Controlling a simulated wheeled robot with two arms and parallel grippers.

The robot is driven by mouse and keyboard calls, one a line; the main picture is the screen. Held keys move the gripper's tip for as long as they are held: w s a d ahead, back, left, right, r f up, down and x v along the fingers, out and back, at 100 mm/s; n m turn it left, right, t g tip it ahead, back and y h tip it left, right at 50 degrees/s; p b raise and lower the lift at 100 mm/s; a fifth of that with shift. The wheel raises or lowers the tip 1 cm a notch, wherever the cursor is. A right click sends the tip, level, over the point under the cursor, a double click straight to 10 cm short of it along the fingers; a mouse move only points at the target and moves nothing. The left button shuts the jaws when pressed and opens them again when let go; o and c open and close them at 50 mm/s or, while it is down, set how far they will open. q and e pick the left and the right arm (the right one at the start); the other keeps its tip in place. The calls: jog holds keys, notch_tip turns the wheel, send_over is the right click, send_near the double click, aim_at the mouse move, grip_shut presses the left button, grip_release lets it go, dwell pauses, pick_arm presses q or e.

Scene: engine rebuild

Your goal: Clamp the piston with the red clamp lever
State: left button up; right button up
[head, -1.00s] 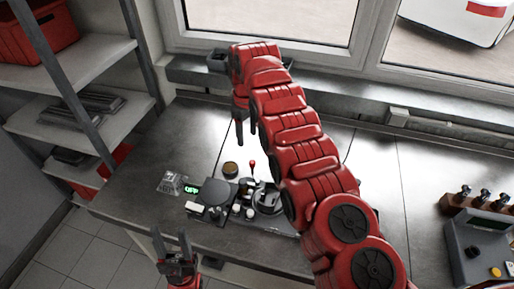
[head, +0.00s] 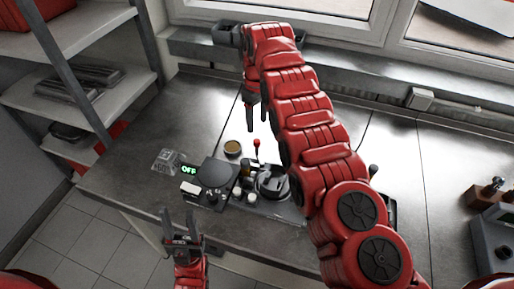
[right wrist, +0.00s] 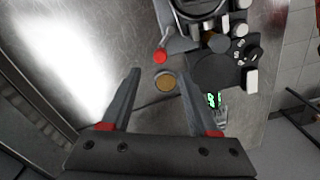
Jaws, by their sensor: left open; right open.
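The red clamp lever (head: 257,143) shows as a red knob on a short stalk behind the fixture; its knob also shows in the right wrist view (right wrist: 160,57), just beyond the fingertips. A dark round fixture (head: 272,182) stands beside it, with a grey part inside that may be the piston; I cannot tell clearly. My right gripper (head: 251,118) points down above the bench, behind the lever, and is open and empty; its spread fingers also show in the right wrist view (right wrist: 162,75). My left gripper (head: 181,222) is open and empty at the bench's front edge.
A round tan-topped tin (head: 232,148) sits left of the lever. A device with an OFF display (head: 189,170) and several small parts crowd the fixture's left. A clear bag (head: 165,160) lies further left.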

aim_at(257, 140)
jog(key=f+p, duration=0.1)
jog(key=f, duration=0.1)
jog(key=f+p, duration=0.2)
jog(key=f, duration=0.1)
jog(key=shift+s+f, duration=0.2)
jog(key=shift+f, duration=0.1)
jog(key=shift+w+f, duration=0.2)
jog(key=shift+f, duration=1.15)
grip_shut()
